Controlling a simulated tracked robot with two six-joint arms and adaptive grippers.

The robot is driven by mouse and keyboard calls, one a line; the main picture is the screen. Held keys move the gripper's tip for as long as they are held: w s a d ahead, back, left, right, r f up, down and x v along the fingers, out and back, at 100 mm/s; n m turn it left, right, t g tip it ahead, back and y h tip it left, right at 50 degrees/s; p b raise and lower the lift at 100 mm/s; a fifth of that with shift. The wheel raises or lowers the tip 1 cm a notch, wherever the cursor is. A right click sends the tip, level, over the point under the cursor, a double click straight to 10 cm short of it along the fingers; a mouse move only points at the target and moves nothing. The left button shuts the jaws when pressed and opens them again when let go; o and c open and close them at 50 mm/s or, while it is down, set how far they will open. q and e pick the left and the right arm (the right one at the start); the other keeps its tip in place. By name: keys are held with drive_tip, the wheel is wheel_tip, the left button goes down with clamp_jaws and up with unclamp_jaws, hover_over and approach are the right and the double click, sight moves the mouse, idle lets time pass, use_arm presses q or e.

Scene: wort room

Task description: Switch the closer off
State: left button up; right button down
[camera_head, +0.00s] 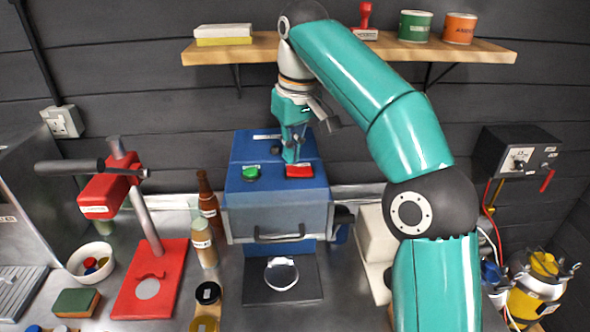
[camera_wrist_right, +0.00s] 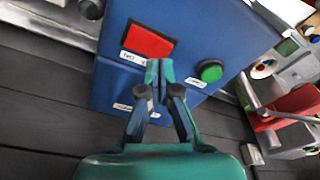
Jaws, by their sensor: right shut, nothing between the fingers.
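The blue machine (camera_head: 275,205), apparently the closer, stands at the middle of the bench against the wall. Its sloping top carries a red switch (camera_head: 300,171) on the right and a round green button (camera_head: 251,172) on the left. The right wrist view shows the red switch (camera_wrist_right: 148,42) and the green button (camera_wrist_right: 211,71) with small white labels. My right gripper (camera_head: 291,158) is shut and empty, fingertips down, just over the panel beside the red switch. In the wrist view its tips (camera_wrist_right: 158,68) overlap the switch's edge; I cannot tell whether they touch. My left gripper is out of view.
A wooden shelf (camera_head: 250,50) runs above the machine, close to my arm. A red lever press (camera_head: 150,285), a brown bottle (camera_head: 208,200) and a white bowl (camera_head: 91,262) stand to the left. A black control box (camera_head: 515,155) hangs at the right.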

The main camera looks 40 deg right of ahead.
sight(292, 169)
drive_tip(key=shift+f+b, duration=0.8)
drive_tip(key=shift+f, duration=0.25)
idle(0.5)
drive_tip(key=shift+r, duration=0.1)
wheel_tip(292, 169, up, 3)
drive_tip(key=p, duration=0.3)
drive_tip(key=shift+r+p, duration=0.35)
drive_tip(key=shift+r, duration=1.55)
